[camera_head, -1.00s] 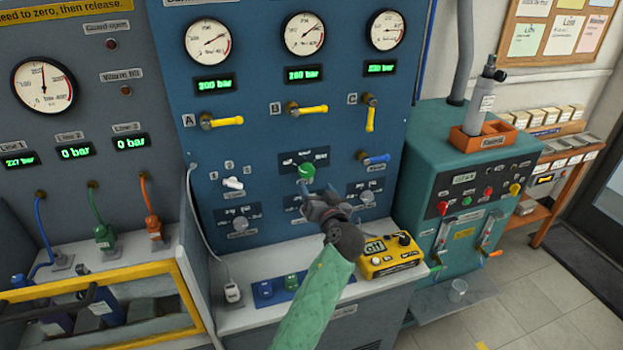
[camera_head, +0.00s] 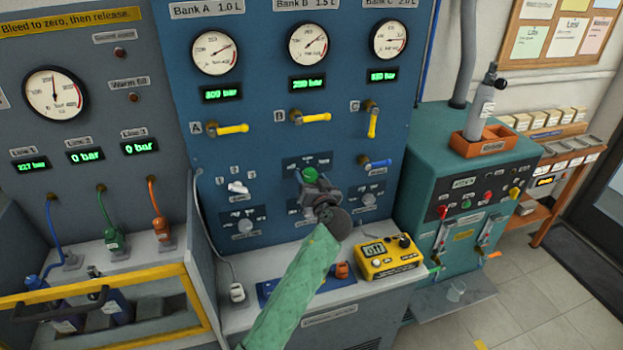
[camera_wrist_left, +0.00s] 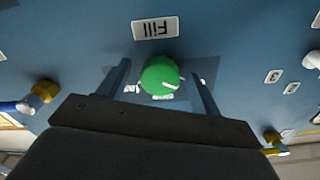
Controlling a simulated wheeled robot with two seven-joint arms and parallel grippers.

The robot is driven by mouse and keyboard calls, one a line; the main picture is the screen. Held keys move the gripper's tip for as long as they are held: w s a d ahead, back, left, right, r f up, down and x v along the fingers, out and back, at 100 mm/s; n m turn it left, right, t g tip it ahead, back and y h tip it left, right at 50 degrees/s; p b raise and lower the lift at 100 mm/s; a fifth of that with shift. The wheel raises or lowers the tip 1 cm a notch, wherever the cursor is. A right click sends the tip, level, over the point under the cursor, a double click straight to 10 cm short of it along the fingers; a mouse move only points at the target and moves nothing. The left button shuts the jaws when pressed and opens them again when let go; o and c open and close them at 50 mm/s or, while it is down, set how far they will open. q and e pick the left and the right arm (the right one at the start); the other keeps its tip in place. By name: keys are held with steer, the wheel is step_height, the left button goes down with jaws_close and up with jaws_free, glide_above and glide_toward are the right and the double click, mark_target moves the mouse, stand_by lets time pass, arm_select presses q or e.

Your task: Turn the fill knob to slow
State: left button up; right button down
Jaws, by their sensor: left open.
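The fill knob (camera_head: 309,175) is round and green, with a pale pointer mark. It sits on the blue panel below the bank B valve. In the left wrist view the knob (camera_wrist_left: 160,76) lies between my two open fingers, under an upside-down "Fill" label (camera_wrist_left: 155,28). A gap shows on both sides, and I cannot tell how far the fingertips reach around it. The pointer mark is on the knob's right side in that view. My left gripper (camera_head: 313,184) is at the knob in the head view and partly hides its scale. My right gripper is not in view.
A white selector knob (camera_head: 238,188) is left of the fill knob. Yellow valve levers (camera_head: 233,128) are above, and a blue lever (camera_head: 377,163) is to the right. A yellow meter (camera_head: 390,258) stands on the ledge below, right of my arm.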

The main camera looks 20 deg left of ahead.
arm_select(q)
steer(key=c, duration=1)
